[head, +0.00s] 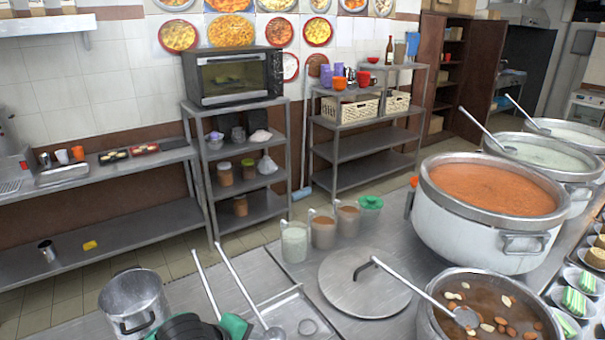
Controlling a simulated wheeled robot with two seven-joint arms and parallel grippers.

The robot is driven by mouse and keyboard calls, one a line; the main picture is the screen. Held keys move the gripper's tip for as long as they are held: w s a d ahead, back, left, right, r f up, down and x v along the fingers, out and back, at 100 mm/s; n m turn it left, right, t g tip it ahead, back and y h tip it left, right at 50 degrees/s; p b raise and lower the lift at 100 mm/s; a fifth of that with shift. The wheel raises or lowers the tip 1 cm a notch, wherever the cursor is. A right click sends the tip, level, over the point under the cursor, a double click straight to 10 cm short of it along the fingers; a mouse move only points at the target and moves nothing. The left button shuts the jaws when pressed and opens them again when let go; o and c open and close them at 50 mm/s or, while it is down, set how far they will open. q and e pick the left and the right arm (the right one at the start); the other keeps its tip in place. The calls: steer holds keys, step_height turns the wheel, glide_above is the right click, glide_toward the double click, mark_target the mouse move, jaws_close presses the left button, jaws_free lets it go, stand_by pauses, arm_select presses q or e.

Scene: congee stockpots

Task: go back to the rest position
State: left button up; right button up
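Neither of my grippers can be made out in the head view. A dark rounded shape (186,328) at the bottom edge is cut off, and I cannot tell what it is. A green piece (235,326) shows beside it. A large pot of orange congee (490,188) stands at the right. In front of it is a pot of brown liquid with nuts (490,318), with a ladle (425,290) resting in it. A round steel lid (364,283) lies flat on the counter to its left.
An empty steel pot (135,302) stands at lower left. Two long-handled ladles (240,288) lie by a counter recess. Several jars (323,230) stand behind the lid. Pale congee pots (545,155) are at far right. Bowls of food (578,303) line the right edge. Shelves (250,165) stand along the wall.

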arm_select(q)
steer(key=s+a+f+n+g+y, duration=0.1)
steer(key=s+a+f+n, duration=0.25)
steer(key=s+n, duration=0.4)
steer(key=s+a+f+n+y, duration=0.2)
steer(key=s+a+f+n, duration=0.15)
steer(key=s+n, duration=0.4)
steer(key=s+a+f+n+g+y, duration=0.1)
steer(key=s+a+f+n, duration=0.2)
steer(key=s+a+n, duration=0.35)
step_height(320, 180, down, 33)
steer(key=s+d+g, duration=0.2)
steer(key=s+a+f, duration=0.1)
steer(key=s+f, duration=0.8)
steer(key=s+a+f, duration=0.2)
steer(key=s+f, duration=0.7)
steer(key=s, duration=0.1)
steer(key=shift+a+g+y, duration=0.3)
steer(key=shift+g, duration=0.1)
steer(key=shift+n, duration=0.25)
